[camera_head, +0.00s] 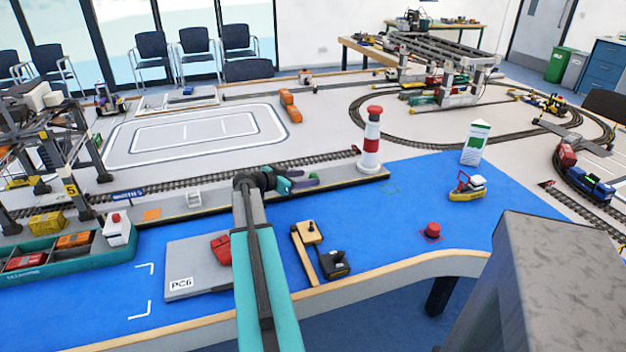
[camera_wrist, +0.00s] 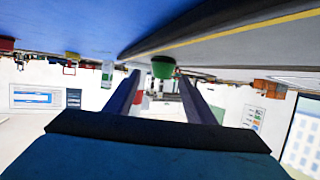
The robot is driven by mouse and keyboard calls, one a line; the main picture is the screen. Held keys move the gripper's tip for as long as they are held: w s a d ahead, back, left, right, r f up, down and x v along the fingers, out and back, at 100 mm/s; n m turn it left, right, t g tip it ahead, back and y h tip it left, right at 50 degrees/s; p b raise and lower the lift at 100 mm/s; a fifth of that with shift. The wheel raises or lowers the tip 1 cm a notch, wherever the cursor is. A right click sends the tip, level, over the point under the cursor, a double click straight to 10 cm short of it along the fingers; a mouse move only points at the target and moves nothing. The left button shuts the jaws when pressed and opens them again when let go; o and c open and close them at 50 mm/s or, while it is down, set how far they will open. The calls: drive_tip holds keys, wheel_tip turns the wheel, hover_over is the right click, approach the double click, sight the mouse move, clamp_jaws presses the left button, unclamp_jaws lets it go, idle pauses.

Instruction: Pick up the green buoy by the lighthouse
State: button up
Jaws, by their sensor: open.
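My gripper (camera_head: 305,180) is over the quay edge left of the lighthouse, with dark purple fingers. In the wrist view, which appears upside down, my gripper (camera_wrist: 159,85) is open, and the green buoy (camera_wrist: 163,67) shows between and beyond the fingertips, close to the grey quay strip with a yellow line. Nothing is visibly held. In the head view I cannot make out the buoy. The red and white lighthouse (camera_head: 371,150) stands upright at the right end of the quay.
A red buoy (camera_head: 432,229) sits to the right on the blue surface, and a small yellow boat (camera_head: 467,188) is behind it. A green-topped white block (camera_head: 475,143) stands near the rails.

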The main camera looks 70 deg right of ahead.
sight(312, 175)
idle(0.3)
drive_tip(key=shift+s+d, duration=0.15)
drive_tip(key=shift+d, duration=0.35)
drive_tip(key=shift+p+x, duration=0.85)
drive_tip(key=shift+x, duration=1.3)
drive_tip(key=c, duration=1.1)
drive_tip(key=shift+r, duration=0.2)
